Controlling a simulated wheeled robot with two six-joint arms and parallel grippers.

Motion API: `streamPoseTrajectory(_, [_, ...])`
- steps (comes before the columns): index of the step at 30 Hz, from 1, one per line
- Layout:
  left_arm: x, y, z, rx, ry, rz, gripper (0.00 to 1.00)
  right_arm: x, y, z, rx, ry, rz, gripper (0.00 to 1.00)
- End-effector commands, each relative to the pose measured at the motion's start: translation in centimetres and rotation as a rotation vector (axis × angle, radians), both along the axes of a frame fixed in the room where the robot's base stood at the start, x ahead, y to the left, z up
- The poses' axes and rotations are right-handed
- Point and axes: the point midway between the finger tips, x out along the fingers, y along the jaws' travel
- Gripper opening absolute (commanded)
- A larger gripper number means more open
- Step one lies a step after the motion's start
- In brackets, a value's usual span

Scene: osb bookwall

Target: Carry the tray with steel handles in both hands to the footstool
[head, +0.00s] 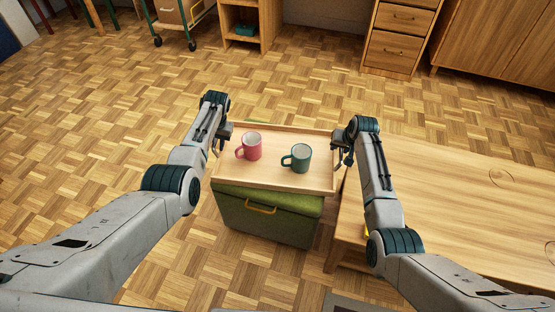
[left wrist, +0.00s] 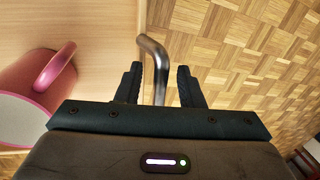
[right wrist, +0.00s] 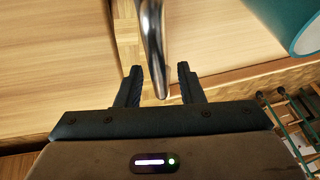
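The light wooden tray (head: 275,177) is level at the green footstool (head: 265,219), covering most of its top; it looks set down there, overhanging a little to the right. A pink mug (head: 252,148) and a dark teal mug (head: 301,159) stand upright on it. My left gripper (head: 221,142) is at the tray's left end; in the left wrist view its fingers are open with a steel handle (left wrist: 160,75) between them. My right gripper (head: 344,157) is at the right end; in the right wrist view its fingers are open either side of the other handle (right wrist: 153,45).
A low wooden table (head: 455,205) stands close at the right of the footstool, under my right arm. A drawer unit (head: 397,38) and a green-framed cart (head: 181,22) stand at the back. The parquet floor (head: 90,130) at the left is clear.

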Motion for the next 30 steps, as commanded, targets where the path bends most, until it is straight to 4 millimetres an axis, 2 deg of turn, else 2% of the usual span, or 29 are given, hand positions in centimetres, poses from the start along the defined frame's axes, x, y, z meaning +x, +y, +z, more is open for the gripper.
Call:
streamPoseTrajectory(8, [0.0, 0.0, 0.1, 0.0, -0.001, 0.0, 0.34, 0.0, 0.0, 0.0, 0.0, 0.0, 0.0, 0.34])
streamPoseTrajectory(14, [0.1, -0.4, 1.8, 0.0, -0.003, -0.002, 0.34, 0.0, 0.0, 0.0, 0.0, 0.0, 0.0, 0.34])
streamPoseTrajectory(17, [0.0, -0.8, 3.4, -0.001, -0.004, -0.001, 0.34, 0.0, 0.0, 0.0, 0.0, 0.0, 0.0, 0.34])
streamPoseTrajectory(24, [-0.1, -1.8, 8.6, 0.0, -0.005, -0.001, 0.34, 0.0, 0.0, 0.0, 0.0, 0.0, 0.0, 0.34])
streamPoseTrajectory(30, [-0.2, -2.3, 11.1, 0.0, -0.002, 0.0, 0.34, 0.0, 0.0, 0.0, 0.0, 0.0, 0.0, 0.34])
